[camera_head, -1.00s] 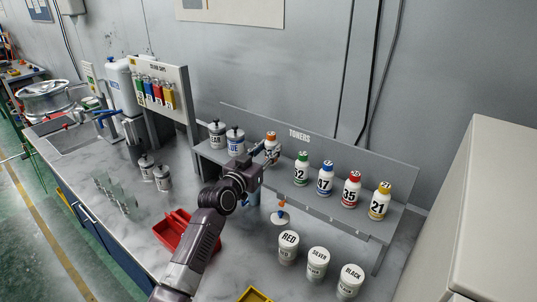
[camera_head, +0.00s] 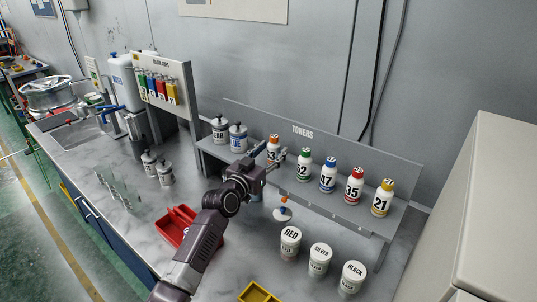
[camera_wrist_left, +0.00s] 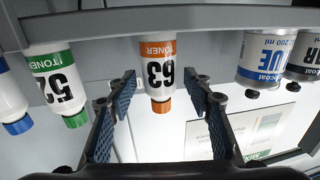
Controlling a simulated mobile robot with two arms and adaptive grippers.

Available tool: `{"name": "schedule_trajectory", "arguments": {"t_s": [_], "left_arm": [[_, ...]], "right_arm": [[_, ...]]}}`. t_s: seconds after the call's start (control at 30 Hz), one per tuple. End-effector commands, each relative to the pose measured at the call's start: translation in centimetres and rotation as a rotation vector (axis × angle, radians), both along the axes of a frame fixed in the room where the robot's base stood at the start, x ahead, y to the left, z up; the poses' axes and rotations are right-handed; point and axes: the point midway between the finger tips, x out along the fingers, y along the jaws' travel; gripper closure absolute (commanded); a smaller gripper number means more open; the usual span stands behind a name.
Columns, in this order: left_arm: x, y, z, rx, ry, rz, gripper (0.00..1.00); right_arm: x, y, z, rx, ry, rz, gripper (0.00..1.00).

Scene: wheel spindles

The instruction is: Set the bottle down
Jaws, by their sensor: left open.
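The white toner bottle with an orange band and the number 63 (camera_head: 273,146) stands upright on the toner shelf (camera_head: 345,208). It is the leftmost of the toner row. In the left wrist view, which is upside down, the bottle (camera_wrist_left: 158,72) shows between and beyond the fingertips. My left gripper (camera_head: 270,159) is open in front of it. In the wrist view the fingers (camera_wrist_left: 162,86) are spread to either side with visible gaps to the bottle. The fingers partly hide the bottle's lower part in the head view. My right gripper is not in view.
The green-capped 52 bottle (camera_head: 303,169) stands close on the right, with blue, red and yellow ones beyond. Two grey-lidded cans (camera_head: 237,136) stand on the left. White tubs (camera_head: 290,243) and a red tray (camera_head: 174,226) are on the counter below.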

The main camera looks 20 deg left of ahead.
Motion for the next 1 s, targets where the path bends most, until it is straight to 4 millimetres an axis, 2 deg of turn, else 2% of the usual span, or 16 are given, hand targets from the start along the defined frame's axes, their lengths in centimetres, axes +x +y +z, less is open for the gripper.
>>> {"name": "schedule_trajectory", "arguments": {"t_s": [0.17, 0.7, 0.83, 1.0], "left_arm": [[-1.0, 0.2, 0.0, -0.002, 0.001, -0.001, 0.54], [-10.1, 1.9, 0.0, 0.001, 0.001, 0.0, 0.54], [-11.2, 2.2, 0.1, 0.0, 0.0, 0.0, 0.54], [-11.8, 2.2, 0.2, 0.0, 0.001, 0.0, 0.54]], "right_arm": [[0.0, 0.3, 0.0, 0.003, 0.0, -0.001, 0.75], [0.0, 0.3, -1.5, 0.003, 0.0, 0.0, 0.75], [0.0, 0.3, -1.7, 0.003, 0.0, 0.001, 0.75], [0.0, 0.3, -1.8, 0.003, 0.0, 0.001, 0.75]]}}
